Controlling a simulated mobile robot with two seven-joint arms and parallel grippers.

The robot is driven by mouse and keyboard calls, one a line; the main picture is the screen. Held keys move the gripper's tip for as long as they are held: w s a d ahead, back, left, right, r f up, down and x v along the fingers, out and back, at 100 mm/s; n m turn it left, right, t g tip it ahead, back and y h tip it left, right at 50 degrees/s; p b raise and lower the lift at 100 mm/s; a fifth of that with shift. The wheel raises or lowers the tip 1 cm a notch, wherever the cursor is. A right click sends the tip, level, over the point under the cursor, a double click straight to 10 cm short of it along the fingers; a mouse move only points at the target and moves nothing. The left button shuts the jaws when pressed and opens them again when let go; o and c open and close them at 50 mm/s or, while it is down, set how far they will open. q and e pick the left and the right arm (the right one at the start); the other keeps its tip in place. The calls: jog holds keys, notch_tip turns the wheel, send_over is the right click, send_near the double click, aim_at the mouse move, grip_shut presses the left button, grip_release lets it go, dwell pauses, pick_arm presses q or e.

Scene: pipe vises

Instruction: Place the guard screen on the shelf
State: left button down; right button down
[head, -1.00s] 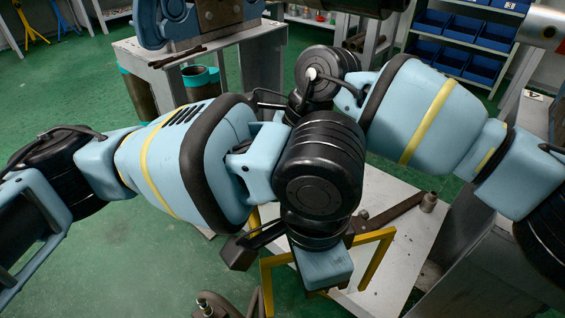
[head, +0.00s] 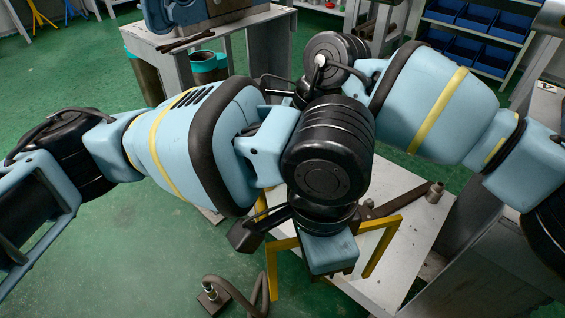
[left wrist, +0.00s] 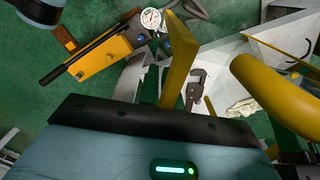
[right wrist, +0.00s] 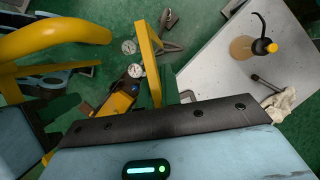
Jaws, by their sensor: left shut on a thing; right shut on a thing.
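The guard screen shows in the head view as a yellow frame (head: 379,248), partly hidden behind my left wrist and gripper. My left gripper (head: 330,262) is at the frame; in the left wrist view it is shut on a yellow bar (left wrist: 178,60), and a thick yellow tube (left wrist: 275,95) lies to the right. My right gripper is hidden behind the arms in the head view; in the right wrist view my right gripper (right wrist: 160,92) is shut on a yellow bar (right wrist: 150,55). A pale grey surface (head: 390,285) lies below the frame; I cannot tell whether it is the shelf.
A pipe wrench (left wrist: 196,88) and an oil can (right wrist: 262,46) stand or lie on the pale surface, with a rag (right wrist: 280,103). A yellow tool with a gauge (left wrist: 105,58) is on the green floor. A bench (head: 240,22) stands behind; blue bins (head: 465,48) are at back right.

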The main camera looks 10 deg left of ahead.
dwell(0.9)
pick_arm(q)
jog(key=c, duration=1.5)
grip_release()
notch_tip(320, 180, up, 12)
jog(key=shift+r, duration=0.1)
